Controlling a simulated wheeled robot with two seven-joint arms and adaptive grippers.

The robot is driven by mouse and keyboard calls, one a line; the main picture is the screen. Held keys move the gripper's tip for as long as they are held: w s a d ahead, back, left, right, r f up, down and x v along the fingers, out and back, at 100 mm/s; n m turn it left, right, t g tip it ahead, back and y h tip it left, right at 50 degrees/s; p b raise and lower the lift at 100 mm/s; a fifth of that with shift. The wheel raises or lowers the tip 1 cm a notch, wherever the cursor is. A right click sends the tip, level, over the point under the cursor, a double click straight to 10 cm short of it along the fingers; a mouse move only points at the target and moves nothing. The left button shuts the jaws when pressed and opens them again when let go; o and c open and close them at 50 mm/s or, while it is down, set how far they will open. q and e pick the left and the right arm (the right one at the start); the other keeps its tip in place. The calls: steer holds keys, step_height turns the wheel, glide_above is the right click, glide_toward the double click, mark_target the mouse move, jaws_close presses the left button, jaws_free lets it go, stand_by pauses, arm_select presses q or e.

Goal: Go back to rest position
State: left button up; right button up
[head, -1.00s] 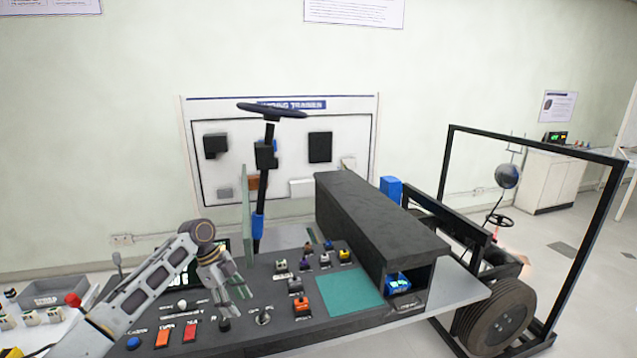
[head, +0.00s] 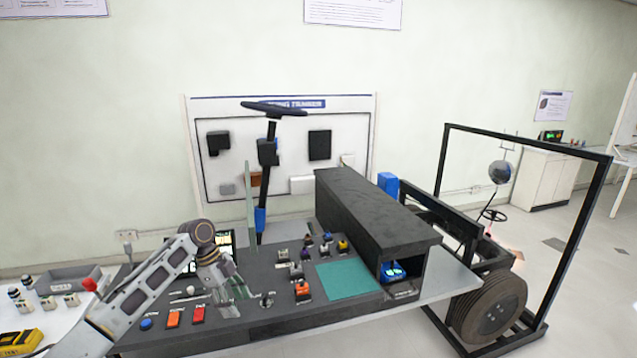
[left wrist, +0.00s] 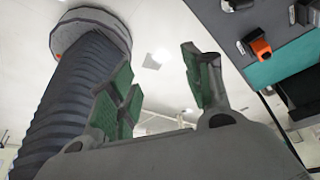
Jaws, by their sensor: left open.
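My left gripper (head: 236,293) reaches in from the left in the head view, over the left part of the dark control panel (head: 262,322). In the left wrist view its two green-padded fingers (left wrist: 163,90) stand apart with nothing between them. In the head view its tips are close to the panel's switches; I cannot tell how far above they are. My right gripper is not in either view.
The panel carries a blue button (head: 146,324), red switches (head: 198,314), an orange-topped switch (head: 303,291) and a teal mat (head: 348,280). A steering wheel (head: 274,109) rises behind. A black box housing (head: 375,215) and a wheeled frame (head: 490,308) stand right. A grey tray (head: 70,281) is at left.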

arm_select(q)
steer(key=s+d+f+n+t, duration=0.1)
steer(key=s+d+f+n, duration=0.2)
steer(key=s+d+f, duration=0.3)
steer(key=s+d+f+n+t, duration=0.1)
steer(key=s+d+f+n, duration=0.3)
steer(key=s+f, duration=0.45)
steer(key=s+a+r+n+t+y, duration=0.1)
steer(key=s+a+n, duration=0.25)
steer(key=s, duration=0.25)
steer(key=s+a+r+n+t+y, duration=0.1)
steer(key=s+a+n+y, duration=0.1)
steer(key=s+n, duration=0.35)
steer(key=s+a+n+t+y, duration=0.1)
steer(key=s+a+n, duration=0.2)
steer(key=s, duration=0.3)
step_height(320, 180, down, 32)
steer(key=s+a+g, duration=0.1)
steer(key=s, duration=0.1)
steer(key=s+a+f, duration=0.2)
steer(key=s+f, duration=0.8)
steer(key=s, duration=0.1)
steer(key=s+a+f+g, duration=0.1)
steer(key=s+a+f, duration=0.2)
steer(key=s+f, duration=0.7)
steer(key=shift+s+f+m+g+y, duration=0.25)
steer(key=shift+s+m+g+y, duration=0.05)
steer(key=shift+s, duration=0.3)
